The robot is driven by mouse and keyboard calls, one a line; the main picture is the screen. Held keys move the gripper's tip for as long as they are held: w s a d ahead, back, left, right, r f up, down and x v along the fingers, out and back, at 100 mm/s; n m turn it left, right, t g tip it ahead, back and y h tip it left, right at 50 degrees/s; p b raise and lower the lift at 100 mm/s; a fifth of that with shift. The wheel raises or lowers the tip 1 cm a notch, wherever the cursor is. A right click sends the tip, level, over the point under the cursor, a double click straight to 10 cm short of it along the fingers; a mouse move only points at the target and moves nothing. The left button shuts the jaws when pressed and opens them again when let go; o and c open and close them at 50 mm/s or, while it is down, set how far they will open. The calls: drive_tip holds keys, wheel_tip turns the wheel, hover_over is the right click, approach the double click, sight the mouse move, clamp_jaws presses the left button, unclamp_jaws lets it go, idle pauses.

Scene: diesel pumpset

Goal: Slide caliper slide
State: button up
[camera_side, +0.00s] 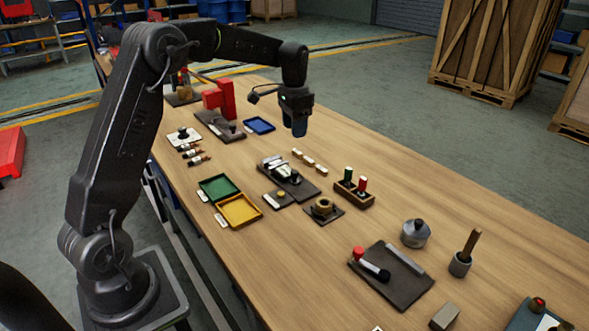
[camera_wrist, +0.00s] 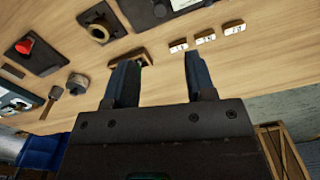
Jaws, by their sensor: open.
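A dark plate (camera_side: 307,190) near the middle of the bench bears a pale, silvery piece (camera_side: 274,165) and a black knob (camera_side: 295,178). This looks like the caliper with its slide, but the details are too small to be sure.
Three small pale blocks (camera_side: 309,161) lie right of the plate. A brass ring (camera_side: 323,206) on a dark base and a wooden holder (camera_side: 355,194) with green and red handles stand nearer the camera. Green (camera_side: 219,188) and yellow (camera_side: 240,210) trays lie left.

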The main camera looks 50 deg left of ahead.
sight(295, 171)
wheel_tip(295, 171, down, 14)
drive_tip(key=shift+r, duration=0.1)
idle(0.4)
clamp_jaws()
idle(0.4)
